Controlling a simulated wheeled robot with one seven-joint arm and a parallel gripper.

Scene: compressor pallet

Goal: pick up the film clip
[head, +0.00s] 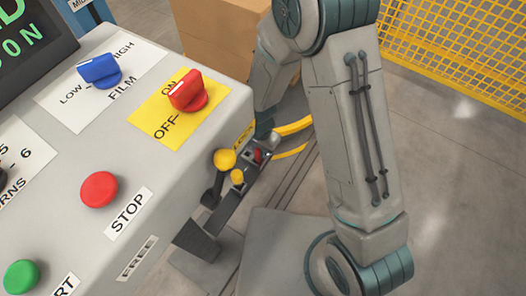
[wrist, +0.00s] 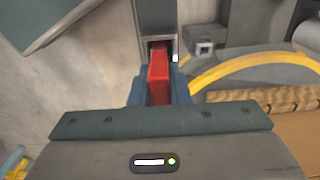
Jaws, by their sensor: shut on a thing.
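The film clip is a red block (wrist: 158,78) in the middle of the wrist view. Its far end sits in a square metal holder at the end of a dark grey bar. My gripper (wrist: 158,92) has its blue fingers on both sides of the clip and is shut on it. In the head view the clip shows as a small red piece (head: 258,156), just below the end of my arm. The fingers are mostly hidden there.
The control panel (head: 150,200) with knobs and buttons fills the left. A lever with a yellow knob (head: 225,159) stands close by the clip. A yellow curved band (wrist: 240,70) lies to the right. Cardboard boxes (head: 222,38) and a yellow mesh fence (head: 455,45) stand behind.

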